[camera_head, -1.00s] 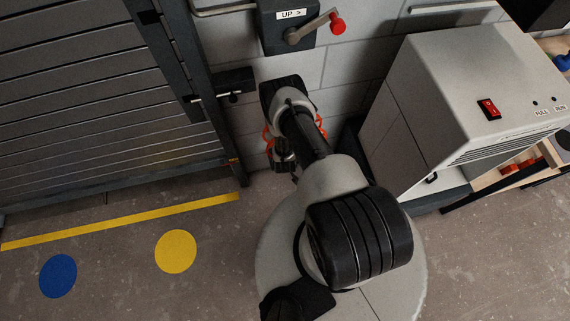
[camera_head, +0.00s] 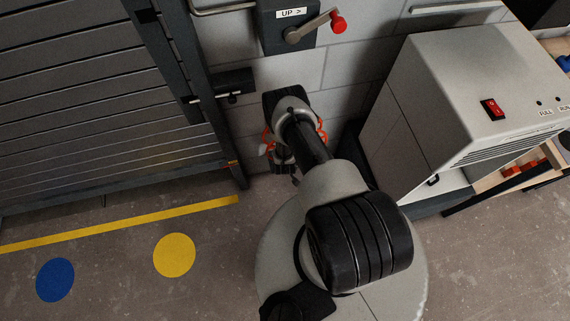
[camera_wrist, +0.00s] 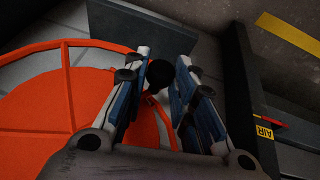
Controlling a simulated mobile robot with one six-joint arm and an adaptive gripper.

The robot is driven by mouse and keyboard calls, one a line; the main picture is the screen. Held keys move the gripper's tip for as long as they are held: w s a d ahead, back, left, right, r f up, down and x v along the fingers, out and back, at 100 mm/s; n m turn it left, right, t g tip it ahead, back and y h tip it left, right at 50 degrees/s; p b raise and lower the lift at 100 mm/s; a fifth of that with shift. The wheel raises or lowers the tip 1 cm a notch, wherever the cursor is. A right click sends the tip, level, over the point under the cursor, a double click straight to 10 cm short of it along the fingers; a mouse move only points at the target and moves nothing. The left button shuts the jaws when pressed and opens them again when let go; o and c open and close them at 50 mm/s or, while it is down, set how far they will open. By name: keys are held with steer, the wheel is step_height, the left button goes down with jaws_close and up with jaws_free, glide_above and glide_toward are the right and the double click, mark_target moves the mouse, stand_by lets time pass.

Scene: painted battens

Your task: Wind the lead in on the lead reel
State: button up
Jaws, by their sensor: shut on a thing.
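The lead reel (camera_wrist: 62,105) is a large orange disc with an outer ring and spokes, filling the left of the wrist view. In the head view only bits of its orange rim (camera_head: 322,131) show around my arm. My gripper (camera_wrist: 168,80) is at the reel's right edge, its two blue-and-grey fingers on either side of a small black knob (camera_wrist: 160,74), the reel's handle. The fingers are shut on this knob. The lead itself cannot be made out. In the head view my arm hides the gripper and most of the reel.
A dark slatted shutter (camera_head: 90,100) stands at the left. A grey box with a red-knobbed crank (camera_head: 338,22) is on the wall above. A pale cabinet with a red switch (camera_head: 492,109) stands close at the right. Open floor with yellow and blue discs (camera_head: 55,279) lies front left.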

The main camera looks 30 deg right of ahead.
jaws_close()
steer(key=shift+a+r, duration=0.1)
steer(key=shift+r, duration=0.05)
